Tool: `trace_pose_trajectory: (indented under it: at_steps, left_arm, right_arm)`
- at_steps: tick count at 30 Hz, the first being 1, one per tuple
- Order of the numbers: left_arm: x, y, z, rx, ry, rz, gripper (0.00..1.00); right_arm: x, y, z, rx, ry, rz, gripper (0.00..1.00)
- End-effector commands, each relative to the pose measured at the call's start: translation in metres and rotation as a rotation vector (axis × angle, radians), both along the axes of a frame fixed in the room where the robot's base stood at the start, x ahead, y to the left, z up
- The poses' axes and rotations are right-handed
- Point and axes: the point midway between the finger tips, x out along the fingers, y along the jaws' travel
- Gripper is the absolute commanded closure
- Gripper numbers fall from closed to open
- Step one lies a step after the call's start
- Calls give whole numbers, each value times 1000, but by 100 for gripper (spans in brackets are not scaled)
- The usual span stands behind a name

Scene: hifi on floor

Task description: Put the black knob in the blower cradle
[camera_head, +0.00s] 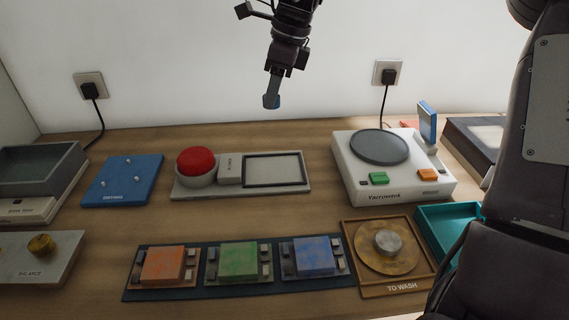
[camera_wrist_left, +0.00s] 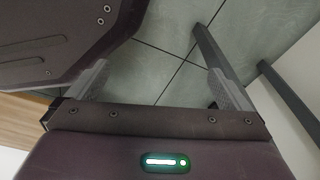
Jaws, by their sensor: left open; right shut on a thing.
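The grey base labelled like "BLOWER" (camera_head: 230,168) stands mid-table. A red ball (camera_head: 196,160) sits in its round left end, and a dark-framed rectangular recess (camera_head: 273,169) on its right looks empty. My right gripper (camera_head: 271,101) hangs from the top of the head view, above and behind this base, against the wall. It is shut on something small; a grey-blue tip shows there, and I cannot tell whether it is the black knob. No black knob shows clearly on the table. My left gripper (camera_wrist_left: 160,85) is open and empty in the left wrist view, over floor tiles.
A white turntable-like machine (camera_head: 395,186) stands right, a blue pad (camera_head: 123,180) left. In front lie a dark strip (camera_head: 205,291) with coloured blocks and a wooden "TO WASH" tray (camera_head: 351,232). A teal tray (camera_head: 434,222) is partly behind my arm. Wood between rows is clear.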

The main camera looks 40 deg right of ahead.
Motion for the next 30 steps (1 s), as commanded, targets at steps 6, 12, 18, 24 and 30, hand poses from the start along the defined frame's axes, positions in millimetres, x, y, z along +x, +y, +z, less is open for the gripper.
trace_pose_trajectory:
  at_steps: [6, 12, 18, 24, 30]
  left_arm:
    - [33, -6, 12, -2, -18, 4, 0]
    - [42, -10, 22, -6, -16, 1, 0]
    - [44, -11, 26, -7, -14, -1, 0]
    - [46, -13, 29, -8, -13, -3, 0]
    - [48, -14, 34, -9, -7, -4, 0]
  right_arm:
    - [-1, 0, -63, 6, 5, 0, 93]
    - [-1, 0, -107, 5, 4, 0, 93]
    - [0, 0, -124, 1, 2, 0, 93]
    - [-1, 0, -146, 4, 4, -1, 93]
    - [0, 0, -167, 2, 0, -1, 93]
